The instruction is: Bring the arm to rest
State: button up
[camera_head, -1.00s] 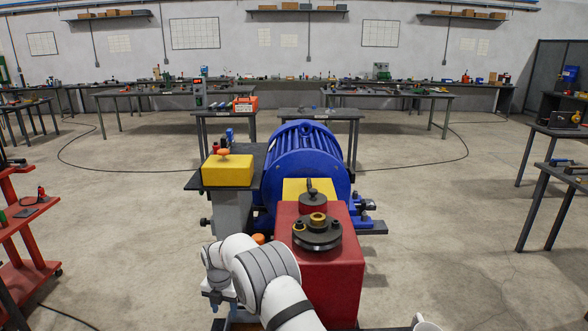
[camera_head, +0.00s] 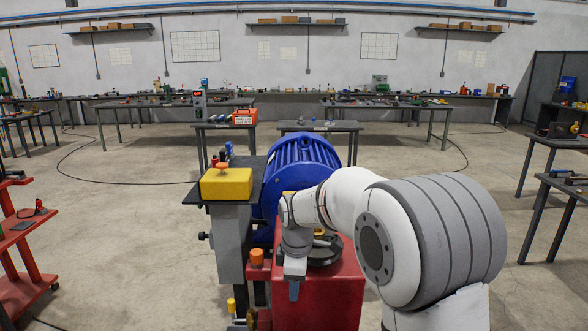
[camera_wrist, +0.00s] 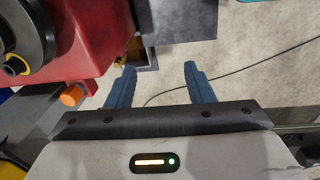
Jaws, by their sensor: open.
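My arm (camera_head: 440,235) is raised and bent in the head view, its large grey-banded joint at the right. It reaches left across the top of the red housing (camera_head: 330,295). My gripper (camera_head: 294,290) hangs down in front of that housing's left part. In the wrist view my gripper (camera_wrist: 158,80) shows two blue fingers set apart, with nothing between them but floor and a cable behind. The dark pulley (camera_head: 325,252) on the housing is partly hidden by my arm. It also shows in the wrist view (camera_wrist: 25,35) at the upper left, apart from the fingers.
A blue motor (camera_head: 300,165) stands behind the housing. A yellow box with an orange button (camera_head: 226,184) is on the left stand. An orange knob (camera_head: 257,257) is close to my wrist. A red cart (camera_head: 25,270) stands at left; open floor lies at right.

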jog(key=s+d+r+m, duration=0.1)
jog(key=s+d+m, duration=0.4)
jog(key=s, duration=0.3)
jog(key=s+d+r+m+t, duration=0.1)
jog(key=s+d+m, duration=0.4)
jog(key=s, duration=0.4)
jog(key=s+d+r+m, duration=0.2)
jog(key=s+d+m, duration=0.3)
jog(key=s+m, duration=0.2)
jog(key=shift+s, duration=0.95)
jog(key=shift+c, duration=0.3)
